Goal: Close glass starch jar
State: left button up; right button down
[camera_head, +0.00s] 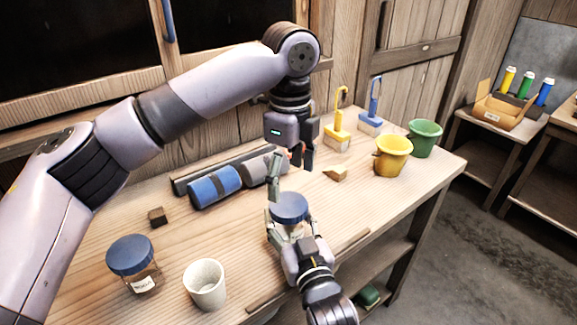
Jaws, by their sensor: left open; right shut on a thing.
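A glass jar (292,230) with a blue lid (290,207) stands near the front middle of the table. My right gripper (291,235) comes from below and is shut on the jar's body, which its fingers partly hide. The lid sits on top of the jar; whether it is fully seated I cannot tell. My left gripper (290,175) is open and points down just above and behind the lid, with nothing between its fingers. One left finger overlaps the lid's back edge in the picture; contact is unclear.
A second blue-lidded jar (133,264) with a white label and a white cup (204,284) stand at front left. Blue and grey rolls (215,187) lie behind. Yellow (392,154) and green (425,138) pots and brushes (337,132) stand at back right.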

aim_at(288, 203)
pick_arm(q)
jog(key=n, duration=0.6)
jog(key=shift+r+n, duration=0.3)
jog(key=n, duration=0.4)
jog(key=shift+r, duration=0.15)
jog(key=n, duration=0.6)
jog(key=shift+r, duration=0.2)
jog(key=n, duration=0.5)
jog(key=shift+a+r+n, duration=0.1)
jog(key=shift+r+n, duration=0.1)
jog(key=shift+n, duration=0.1)
jog(key=shift+f, duration=4.05)
jog(key=shift+c, duration=0.4)
